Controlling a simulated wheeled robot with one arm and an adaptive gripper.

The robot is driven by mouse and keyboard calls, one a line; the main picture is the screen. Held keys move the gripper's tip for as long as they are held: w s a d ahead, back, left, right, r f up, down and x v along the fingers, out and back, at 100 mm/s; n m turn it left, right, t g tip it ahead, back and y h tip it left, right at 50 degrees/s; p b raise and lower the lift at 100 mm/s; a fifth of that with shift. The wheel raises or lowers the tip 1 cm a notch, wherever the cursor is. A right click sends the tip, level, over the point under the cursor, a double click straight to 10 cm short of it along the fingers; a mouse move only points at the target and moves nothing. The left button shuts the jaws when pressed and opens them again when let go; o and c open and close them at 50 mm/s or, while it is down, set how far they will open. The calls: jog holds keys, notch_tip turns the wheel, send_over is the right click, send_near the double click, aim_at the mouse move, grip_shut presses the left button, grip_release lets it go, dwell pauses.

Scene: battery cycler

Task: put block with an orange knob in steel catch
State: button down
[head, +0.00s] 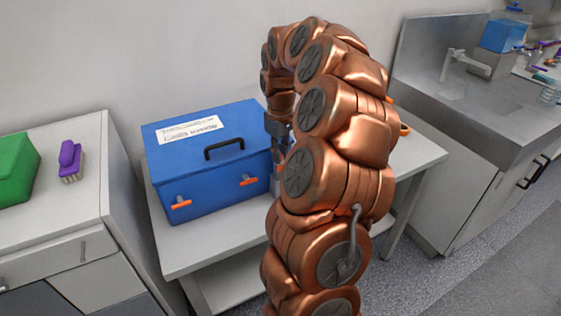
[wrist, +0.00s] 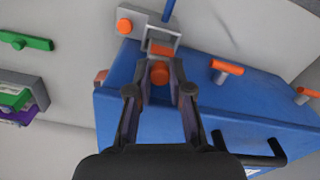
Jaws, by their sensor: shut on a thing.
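In the wrist view my gripper (wrist: 161,70) is shut on an orange knob (wrist: 159,74), the knob of the block; the block's body is mostly hidden by the fingers. A grey steel catch (wrist: 150,22) with its own orange knob (wrist: 125,26) is just beyond the fingertips, beside the blue box (wrist: 180,115). An orange piece (wrist: 160,49) shows between the fingertips and the catch. I cannot tell whether the block is inside the catch or only against it. In the head view my arm hides the block and most of my gripper (head: 278,132), right of the box.
The blue box (head: 215,165) has a black handle (head: 224,148) and orange latches (head: 181,204), and stands on a light table (head: 235,235). A purple brush (head: 70,160) and a green box (head: 15,170) sit on the left cabinet. A sink counter (head: 470,100) is at right.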

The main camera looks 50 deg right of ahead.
notch_tip(320, 180, down, 3)
jog(key=shift+f+p, duration=0.2)
jog(key=shift+p, duration=0.2)
jog(key=shift+f, duration=0.2)
jog(key=shift+f, duration=0.2)
jog(key=c, duration=1.1)
grip_release()
jog(key=shift+o, duration=0.2)
jog(key=shift+r, duration=0.1)
notch_tip(320, 180, up, 12)
jog(key=shift+f+b, duration=0.2)
jog(key=shift+b, duration=1.05)
jog(key=shift+r, duration=0.3)
